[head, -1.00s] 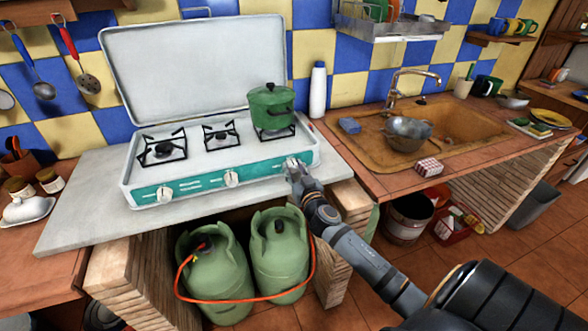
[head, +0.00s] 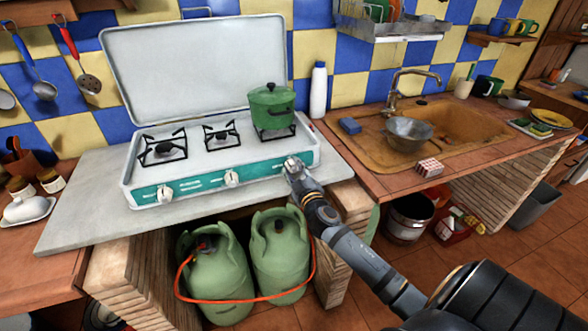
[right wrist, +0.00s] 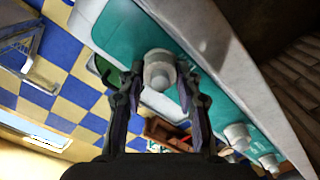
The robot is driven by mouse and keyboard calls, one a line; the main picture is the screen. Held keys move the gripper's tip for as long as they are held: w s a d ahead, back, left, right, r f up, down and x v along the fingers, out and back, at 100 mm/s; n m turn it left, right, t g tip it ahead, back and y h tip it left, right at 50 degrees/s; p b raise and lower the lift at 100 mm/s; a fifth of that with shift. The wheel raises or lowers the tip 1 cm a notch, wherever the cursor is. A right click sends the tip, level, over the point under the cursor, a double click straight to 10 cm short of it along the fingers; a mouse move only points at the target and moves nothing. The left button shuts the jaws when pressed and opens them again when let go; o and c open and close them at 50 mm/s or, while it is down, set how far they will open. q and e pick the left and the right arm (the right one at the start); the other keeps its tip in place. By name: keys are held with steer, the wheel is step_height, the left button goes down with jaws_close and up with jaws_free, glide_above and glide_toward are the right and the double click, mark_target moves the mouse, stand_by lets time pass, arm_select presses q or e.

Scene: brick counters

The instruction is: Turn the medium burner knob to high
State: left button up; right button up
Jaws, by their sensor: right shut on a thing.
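The white gas stove (head: 215,168) stands on the counter with its lid up. Its teal front panel has a left knob (head: 165,194), a middle knob (head: 231,178) and a right knob (head: 291,162). My right gripper (head: 292,170) is at the right knob. In the right wrist view, the right knob (right wrist: 158,70) sits between the fingers of my right gripper (right wrist: 160,85), which are shut on it. The other two knobs (right wrist: 237,135) show beyond the fingers. The panel's printed marks are too small to read. My left gripper is not in view.
A green pot (head: 271,106) sits on the right burner, above the held knob. Two green gas bottles (head: 279,255) with an orange hose stand below the counter. A white bottle (head: 318,92) stands right of the stove. The counter before the left knob is clear.

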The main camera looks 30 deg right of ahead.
steer(key=n, duration=0.4)
steer(key=shift+n+p, duration=0.3)
steer(key=shift+p, duration=0.05)
steer(key=n+p, duration=0.1)
steer(key=n, duration=0.3)
steer(key=shift+a+f+n, duration=0.1)
steer(key=shift+f+n, duration=0.05)
steer(key=shift+n, duration=0.25)
steer(key=o, duration=1.2)
steer(key=shift+c, duration=0.2)
